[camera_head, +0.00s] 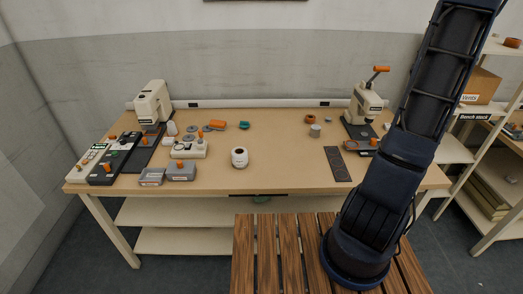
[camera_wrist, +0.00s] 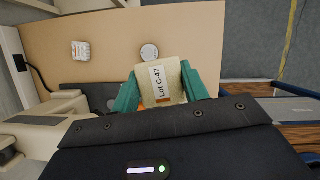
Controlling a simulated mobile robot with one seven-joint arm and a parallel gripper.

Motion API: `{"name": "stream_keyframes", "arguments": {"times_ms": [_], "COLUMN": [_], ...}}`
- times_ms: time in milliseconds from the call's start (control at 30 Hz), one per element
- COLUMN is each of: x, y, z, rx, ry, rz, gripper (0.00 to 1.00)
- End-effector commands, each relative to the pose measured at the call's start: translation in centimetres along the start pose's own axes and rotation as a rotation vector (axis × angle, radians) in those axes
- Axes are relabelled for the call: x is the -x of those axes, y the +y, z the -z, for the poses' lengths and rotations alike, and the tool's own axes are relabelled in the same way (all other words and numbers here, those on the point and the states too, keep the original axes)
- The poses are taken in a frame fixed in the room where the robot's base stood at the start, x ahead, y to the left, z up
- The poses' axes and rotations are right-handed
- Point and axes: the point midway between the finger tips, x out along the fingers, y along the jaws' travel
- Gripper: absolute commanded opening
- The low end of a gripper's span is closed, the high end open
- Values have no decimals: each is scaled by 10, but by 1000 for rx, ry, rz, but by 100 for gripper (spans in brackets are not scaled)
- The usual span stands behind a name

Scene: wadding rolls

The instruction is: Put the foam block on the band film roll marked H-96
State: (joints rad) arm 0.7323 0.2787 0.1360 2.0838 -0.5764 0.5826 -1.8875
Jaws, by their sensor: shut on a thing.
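My gripper (camera_wrist: 160,88) shows only in the wrist view, with green fingers shut on the foam block (camera_wrist: 172,74). The foam block is cream with a white label reading "Lot C-47". It is held above the tan worktop, and a bit of orange shows below it. A white roll (camera_wrist: 80,51) with small print lies beyond it to the left, and a round pale-topped thing (camera_wrist: 149,52) is just behind it. In the head view a white roll (camera_head: 239,157) and a grey cylinder (camera_head: 315,131) stand on the table. I cannot read H-96 on any of them.
The wooden workbench (camera_head: 270,175) carries a cream press (camera_head: 153,103) at left and another (camera_head: 364,103) at right. Grey bins (camera_head: 181,172), switch boxes and small orange parts crowd its left side. A dark strip (camera_head: 337,165) lies right of centre. The middle front is mostly clear.

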Motion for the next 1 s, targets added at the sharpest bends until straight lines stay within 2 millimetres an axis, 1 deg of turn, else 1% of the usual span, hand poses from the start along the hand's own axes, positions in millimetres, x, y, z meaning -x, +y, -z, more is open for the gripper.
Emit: {"name": "stream_keyframes", "arguments": {"times_ms": [33, 167, 200, 367, 400, 467, 500, 567, 600, 667, 700, 767, 800, 867, 1000], "x": [8, 28, 35, 61, 68, 79, 87, 98, 105, 116, 124, 135, 143, 155, 183], "y": [17, 56, 67, 107, 116, 129, 137, 148, 155, 164, 170, 177, 182, 187, 196], "z": [15, 52, 65, 116, 130, 150, 165, 186, 200, 222, 237, 259, 275, 298, 352], "rx": [45, 156, 191, 329, 365, 416, 452, 502, 538, 590, 626, 679, 714, 767, 890], "ry": [2, 8, 10, 17, 18, 19, 21, 22, 23, 24, 25, 25, 26, 26, 26], "rz": [-20, -67, -82, -139, -153, -174, -189, -210, -225, -246, -260, -281, -296, -317, -366], "gripper": [24, 24, 24, 24, 24, 24, 24, 24, 24, 24, 24, 24, 24, 24, 24]}}
